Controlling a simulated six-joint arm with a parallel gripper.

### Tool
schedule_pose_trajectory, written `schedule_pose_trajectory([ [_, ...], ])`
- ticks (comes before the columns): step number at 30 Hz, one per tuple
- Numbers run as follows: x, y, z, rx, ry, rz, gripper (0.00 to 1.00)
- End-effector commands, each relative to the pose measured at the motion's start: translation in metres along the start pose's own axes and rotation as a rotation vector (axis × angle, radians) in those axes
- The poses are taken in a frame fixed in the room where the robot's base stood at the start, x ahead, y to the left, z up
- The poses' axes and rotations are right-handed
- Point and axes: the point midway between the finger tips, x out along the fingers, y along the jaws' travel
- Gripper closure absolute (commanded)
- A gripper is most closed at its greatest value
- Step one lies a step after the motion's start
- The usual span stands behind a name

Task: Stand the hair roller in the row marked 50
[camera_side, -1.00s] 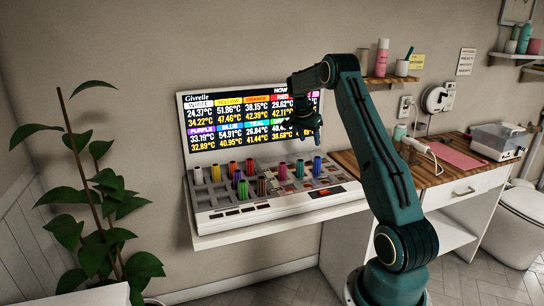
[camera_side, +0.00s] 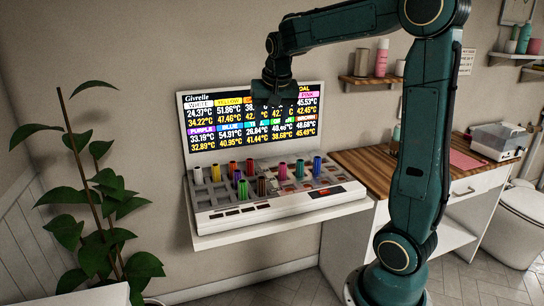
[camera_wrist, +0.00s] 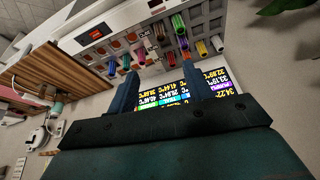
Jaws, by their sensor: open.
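Several coloured hair rollers stand in a grey slotted tray (camera_side: 277,205) on a white shelf. The row marks are too small to read. A screen (camera_side: 205,145) behind the tray lists two temperatures per colour, such as yellow 51.86 and 47.46, blue 54.91 and 40.95. My gripper (camera_side: 277,103) is open and empty, above the tray and in front of the screen, hiding part of it. In the wrist view my gripper (camera_wrist: 160,75) points at the screen and rollers.
A wooden counter (camera_side: 375,162) with a pink mat (camera_side: 460,158) and a clear-lidded box (camera_side: 500,140) stands right of the tray. A wall shelf (camera_side: 365,81) holds bottles. A leafy plant (camera_side: 95,200) is at the left.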

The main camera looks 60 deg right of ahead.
Motion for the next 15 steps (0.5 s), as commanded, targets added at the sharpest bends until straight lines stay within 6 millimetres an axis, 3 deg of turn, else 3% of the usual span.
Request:
schedule_pose_trajectory([
  [6, -0.039, -0.013, 0.061, -0.199, 0.011, -0.089, 0.49],
  [15, -0.072, -0.011, 0.147, -0.470, 0.029, -0.206, 0.49],
])
